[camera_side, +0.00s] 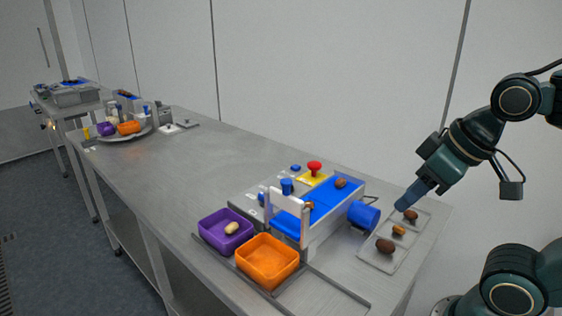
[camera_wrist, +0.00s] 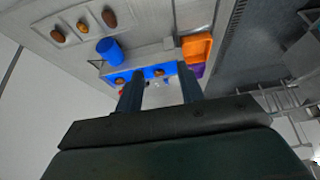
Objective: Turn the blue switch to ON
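A blue knob (camera_side: 287,186), which looks like the switch, stands upright on the grey panel (camera_side: 246,198) left of the blue conveyor belt (camera_side: 318,205). Any ON marking is too small to read. My gripper (camera_side: 404,205) is above the clear tray at the right, well apart from the knob. In the wrist view my gripper (camera_wrist: 160,82) has its two fingers apart with nothing held. I cannot make out the knob clearly there.
A red button (camera_side: 314,167) on a yellow base and a white arch (camera_side: 288,198) stand near the knob. Several dates lie on the belt and clear tray (camera_side: 378,262). Purple (camera_side: 211,238) and orange (camera_side: 254,271) bins are in front.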

